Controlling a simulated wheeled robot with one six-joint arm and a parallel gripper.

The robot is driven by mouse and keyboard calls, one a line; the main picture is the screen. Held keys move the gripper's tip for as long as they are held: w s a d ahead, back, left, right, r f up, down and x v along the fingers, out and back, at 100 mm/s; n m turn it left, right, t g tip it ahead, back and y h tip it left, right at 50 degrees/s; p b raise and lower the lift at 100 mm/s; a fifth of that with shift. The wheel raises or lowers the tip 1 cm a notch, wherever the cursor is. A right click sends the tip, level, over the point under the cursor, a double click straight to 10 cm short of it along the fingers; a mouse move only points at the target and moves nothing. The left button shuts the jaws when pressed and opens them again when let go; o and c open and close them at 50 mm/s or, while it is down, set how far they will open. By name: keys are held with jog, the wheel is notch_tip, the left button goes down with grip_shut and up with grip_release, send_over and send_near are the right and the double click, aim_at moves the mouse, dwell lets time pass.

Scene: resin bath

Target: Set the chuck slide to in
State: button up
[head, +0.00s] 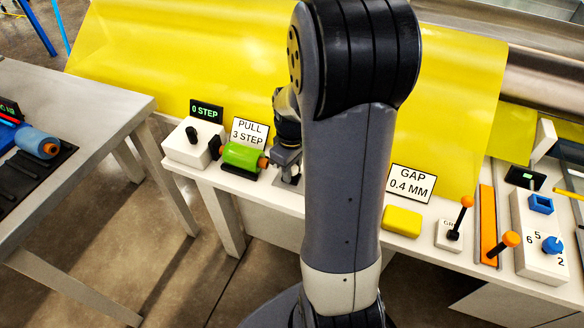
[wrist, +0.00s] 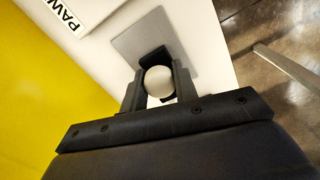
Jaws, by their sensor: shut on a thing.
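My gripper (head: 287,172) is low over the white bench, right of the green cylinder. In the wrist view, my gripper (wrist: 158,90) is shut on a round pale knob (wrist: 158,80), with one finger on each side. The knob stands at a grey plate (wrist: 150,40) set in the white bench top. A sign (wrist: 82,12) beginning "PAW" is beside the plate. In the head view the knob is hidden by my gripper. No label reading "chuck" is legible, so I cannot tell whether this knob is the chuck slide or which position it is in.
A green cylinder (head: 240,156) with an orange end is close left of my gripper, before the "PULL 3 STEP" sign (head: 250,132). A yellow sheet (head: 455,110) hangs behind. Right of my arm are a yellow block (head: 402,221), an orange-knobbed lever (head: 461,217) and an orange strip (head: 488,225).

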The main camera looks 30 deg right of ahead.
grip_shut()
jog(key=shift+w+a+p, duration=0.15)
jog(key=shift+w+a, duration=0.45)
jog(key=shift+w, duration=0.2)
jog(key=shift+w+a+p, duration=0.15)
jog(key=shift+w+a, duration=0.4)
jog(key=shift+w, duration=0.2)
jog(key=o, duration=0.6)
grip_release()
jog(key=shift+a, duration=0.1)
notch_tip(320, 180, up, 11)
jog(key=shift+f+p, duration=0.1)
jog(key=shift+p, duration=0.75)
